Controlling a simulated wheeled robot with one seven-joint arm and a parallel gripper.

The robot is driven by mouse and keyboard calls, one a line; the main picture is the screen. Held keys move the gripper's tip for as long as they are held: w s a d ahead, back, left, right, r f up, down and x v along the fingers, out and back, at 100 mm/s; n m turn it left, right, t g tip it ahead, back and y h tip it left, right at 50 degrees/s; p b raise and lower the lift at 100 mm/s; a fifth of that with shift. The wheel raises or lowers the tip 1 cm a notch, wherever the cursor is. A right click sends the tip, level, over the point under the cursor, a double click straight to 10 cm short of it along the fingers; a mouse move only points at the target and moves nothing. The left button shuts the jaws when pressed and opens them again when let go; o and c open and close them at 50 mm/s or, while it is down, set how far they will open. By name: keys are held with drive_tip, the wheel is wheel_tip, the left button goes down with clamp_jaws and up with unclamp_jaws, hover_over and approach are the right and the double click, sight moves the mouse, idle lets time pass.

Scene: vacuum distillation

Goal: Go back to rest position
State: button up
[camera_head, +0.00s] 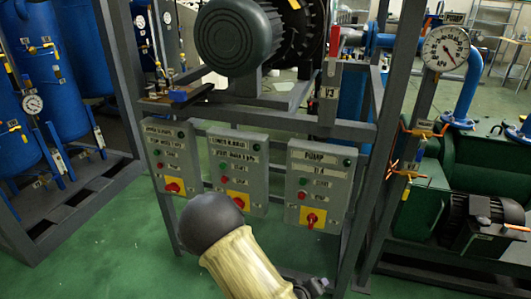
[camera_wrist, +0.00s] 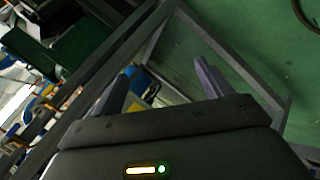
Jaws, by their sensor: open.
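My gripper (camera_wrist: 158,82) shows in the wrist view with its two fingers spread wide apart, open, and nothing between them. In the head view my arm rises from the bottom middle, in front of the lower part of a grey frame, and the fingers cannot be made out there. Three grey control boxes hang on the frame: a left box (camera_head: 169,151), a middle box (camera_head: 236,168) and a pump box (camera_head: 320,177). Each has a red knob on a yellow plate. My arm is just below the middle box in the picture.
A large motor (camera_head: 238,35) sits on the frame above the boxes. Blue tanks (camera_head: 75,50) stand at the left. A green pump unit (camera_head: 433,190) and a round gauge (camera_head: 445,48) are at the right. Green floor (camera_head: 90,260) is clear at the lower left.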

drive_tip(key=s+d+r+m+g+y, duration=0.1)
drive_tip(key=s+r+m+g+y, duration=0.3)
drive_tip(key=r, duration=0.6)
drive_tip(key=s+d+r+m+y, duration=0.1)
drive_tip(key=s+r+y, duration=0.1)
drive_tip(key=s+r, duration=0.5)
wheel_tip(320, 180, up, 33)
drive_tip(key=w+p, duration=0.1)
drive_tip(key=p, duration=3)
drive_tip(key=shift+w, duration=0.35)
